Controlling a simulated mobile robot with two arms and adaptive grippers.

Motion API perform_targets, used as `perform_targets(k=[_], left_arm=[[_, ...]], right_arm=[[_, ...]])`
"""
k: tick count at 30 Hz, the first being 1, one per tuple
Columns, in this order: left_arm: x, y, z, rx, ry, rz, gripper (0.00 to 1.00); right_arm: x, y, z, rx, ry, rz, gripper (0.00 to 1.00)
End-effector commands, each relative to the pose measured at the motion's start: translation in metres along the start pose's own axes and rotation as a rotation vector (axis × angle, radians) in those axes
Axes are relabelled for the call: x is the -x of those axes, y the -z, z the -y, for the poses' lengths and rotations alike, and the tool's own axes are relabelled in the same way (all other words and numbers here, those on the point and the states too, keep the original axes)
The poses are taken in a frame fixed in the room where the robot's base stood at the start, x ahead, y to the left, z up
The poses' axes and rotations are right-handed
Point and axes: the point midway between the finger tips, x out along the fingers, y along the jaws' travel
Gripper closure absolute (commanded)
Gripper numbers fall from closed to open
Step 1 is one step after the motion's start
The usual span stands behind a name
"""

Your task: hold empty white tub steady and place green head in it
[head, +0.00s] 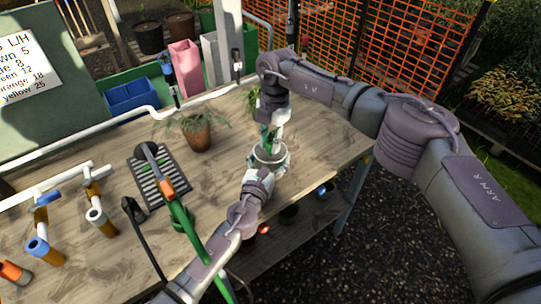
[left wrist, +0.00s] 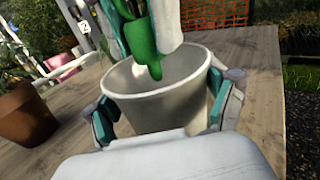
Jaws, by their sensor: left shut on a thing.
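The white tub (left wrist: 155,108) stands upright on the wooden table, near its right edge in the head view (head: 268,163). My left gripper (left wrist: 165,115) is shut around the tub, with a teal-padded finger on each side of its wall. My right gripper (head: 271,128) reaches in from above and is over the tub's mouth. The green head (left wrist: 148,40) is between its fingers, pointing down, with its lower tip at the tub's opening in the left wrist view. The tub's inside looks empty where it shows. The fingers hide part of the green head.
A potted plant (head: 198,130) stands left of the tub. A black slotted tray (head: 160,180), white pipe racks (head: 95,195) and a long green tool (head: 190,230) are further left. Pink (head: 185,68) and blue (head: 132,96) containers stand behind. Orange mesh fencing (head: 350,40) is beyond the table.

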Motion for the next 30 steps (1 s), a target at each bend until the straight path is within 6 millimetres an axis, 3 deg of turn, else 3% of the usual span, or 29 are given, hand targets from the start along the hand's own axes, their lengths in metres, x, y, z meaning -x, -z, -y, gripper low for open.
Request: perform_targets(k=[1, 5, 17, 30], left_arm=[[0.000, 0.001, 0.000, 0.001, 0.000, -0.001, 0.51], [0.000, 0.001, 0.000, 0.001, 0.000, -0.002, 0.51], [0.000, 0.001, 0.000, 0.001, 0.000, -0.002, 0.51], [0.000, 0.001, 0.000, 0.001, 0.000, -0.002, 0.51]], right_arm=[[0.000, 0.000, 0.000, 0.000, 0.000, 0.000, 0.63], [0.000, 0.000, 0.000, 0.000, 0.000, 0.000, 0.44], [0.009, 0.000, 0.000, 0.000, -0.001, 0.000, 0.44], [0.094, 0.000, -0.001, -0.001, -0.002, 0.001, 0.44]])
